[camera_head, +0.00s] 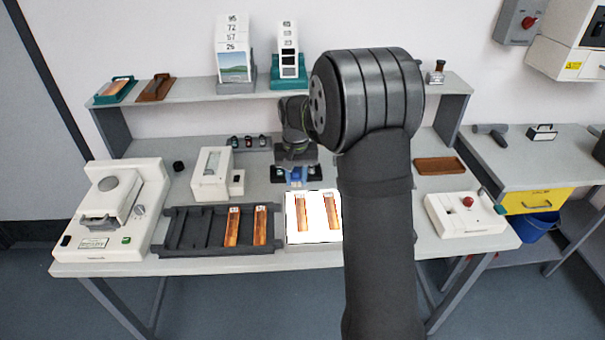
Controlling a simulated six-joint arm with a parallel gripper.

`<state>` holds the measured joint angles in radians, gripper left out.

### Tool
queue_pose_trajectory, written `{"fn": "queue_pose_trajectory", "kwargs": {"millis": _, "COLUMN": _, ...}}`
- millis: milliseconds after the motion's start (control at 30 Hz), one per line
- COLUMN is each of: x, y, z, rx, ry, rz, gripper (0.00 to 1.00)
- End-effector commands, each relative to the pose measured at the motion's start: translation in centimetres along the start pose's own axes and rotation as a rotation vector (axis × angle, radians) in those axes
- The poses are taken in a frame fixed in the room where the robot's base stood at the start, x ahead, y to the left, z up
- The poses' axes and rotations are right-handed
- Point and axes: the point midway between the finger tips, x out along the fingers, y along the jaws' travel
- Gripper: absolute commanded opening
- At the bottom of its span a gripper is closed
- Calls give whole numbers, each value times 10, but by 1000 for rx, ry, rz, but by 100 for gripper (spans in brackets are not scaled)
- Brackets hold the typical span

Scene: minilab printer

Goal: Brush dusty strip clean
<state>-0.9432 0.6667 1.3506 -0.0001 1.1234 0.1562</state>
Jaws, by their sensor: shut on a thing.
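A lit white light box (317,235) stands at the front middle of the bench. Two orange-brown film strips lie on it, a left strip (303,213) and a right strip (332,210). Dust is too small to make out on either. My gripper (297,166) is behind the light box, pointing down. It is shut on a small blue object (297,174), which looks like the brush; its lower end is unclear. Dark parts (313,174) sit on the bench beside it. My arm covers the area right of the light box.
A black slotted tray (183,246) left of the light box holds two more strips (232,227) in its right slots. A white machine (115,215) stands far left. A white box with a red knob (466,214) and a brown tray (438,165) are right.

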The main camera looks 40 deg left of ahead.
Motion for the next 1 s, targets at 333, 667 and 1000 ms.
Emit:
{"fn": "queue_pose_trajectory", "kwargs": {"millis": 333, "x": 32, "y": 1, "z": 0, "rx": 1, "ry": -2, "rz": 0, "gripper": 10}}
{"fn": "queue_pose_trajectory", "kwargs": {"millis": 667, "x": 63, "y": 1, "z": 1, "rx": 1, "ry": -3, "rz": 0, "gripper": 10}}
{"fn": "queue_pose_trajectory", "kwargs": {"millis": 1000, "x": 69, "y": 0, "z": 29, "rx": 1, "ry": -2, "rz": 0, "gripper": 7}}
